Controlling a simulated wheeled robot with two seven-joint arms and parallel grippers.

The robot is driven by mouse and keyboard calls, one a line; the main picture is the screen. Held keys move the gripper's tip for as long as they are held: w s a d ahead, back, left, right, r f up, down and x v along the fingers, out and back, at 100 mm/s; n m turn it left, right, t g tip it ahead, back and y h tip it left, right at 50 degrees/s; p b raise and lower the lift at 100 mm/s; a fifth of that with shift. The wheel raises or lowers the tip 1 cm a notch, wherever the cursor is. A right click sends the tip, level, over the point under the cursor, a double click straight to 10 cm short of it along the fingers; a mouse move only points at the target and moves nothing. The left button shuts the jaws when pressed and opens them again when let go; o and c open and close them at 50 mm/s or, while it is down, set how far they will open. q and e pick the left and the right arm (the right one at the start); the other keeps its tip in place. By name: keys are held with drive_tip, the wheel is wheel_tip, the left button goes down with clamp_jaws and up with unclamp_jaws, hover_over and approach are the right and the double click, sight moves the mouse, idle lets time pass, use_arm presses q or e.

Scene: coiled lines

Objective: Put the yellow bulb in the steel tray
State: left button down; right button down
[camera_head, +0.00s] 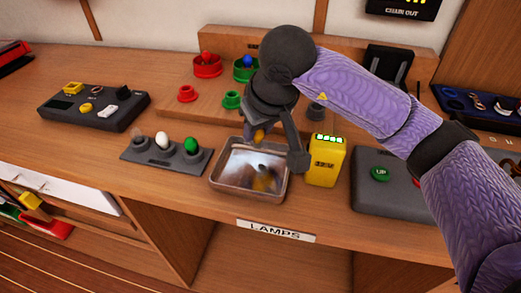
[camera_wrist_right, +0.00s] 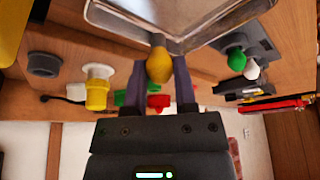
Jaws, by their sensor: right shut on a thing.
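My right gripper (camera_head: 262,128) hangs over the back part of the steel tray (camera_head: 216,183), pointing down. It is shut on the yellow bulb (camera_head: 259,135), which is mostly hidden by the gripper in the head view. In the right wrist view the yellow bulb (camera_wrist_right: 159,66) sits between the two fingertips (camera_wrist_right: 160,72), in front of the rim of the steel tray (camera_wrist_right: 112,18). The bulb is above the tray, and its yellow reflection shows in the shiny bottom. The tray looks empty. My left gripper is not in view.
A dark holder (camera_head: 150,154) with a white bulb (camera_head: 162,139) and a green bulb (camera_head: 191,144) stands left of the tray. A yellow box (camera_head: 322,172) with a lit display stands close on its right. Red and green spools (camera_head: 207,66) stand behind. The LAMPS label (camera_head: 275,230) marks the front edge.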

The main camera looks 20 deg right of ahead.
sight(261, 136)
wheel_tip(261, 136, down, 3)
drive_tip(key=shift+f+b, duration=0.15)
drive_tip(key=shift+b, duration=0.3)
drive_tip(key=shift+r, duration=0.2)
drive_tip(key=shift+f, duration=0.1)
drive_tip(key=c, duration=0.6)
unclamp_jaws()
drive_tip(key=shift+f, duration=0.1)
drive_tip(key=shift+o, duration=1)
use_arm(q)
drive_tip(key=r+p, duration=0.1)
drive_tip(key=p, duration=0.1)
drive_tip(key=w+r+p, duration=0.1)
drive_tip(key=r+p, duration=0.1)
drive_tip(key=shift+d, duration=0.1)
use_arm(e)
drive_tip(key=v, duration=1.2)
drive_tip(key=shift+r, duration=0.25)
drive_tip(key=shift+w, duration=0.1)
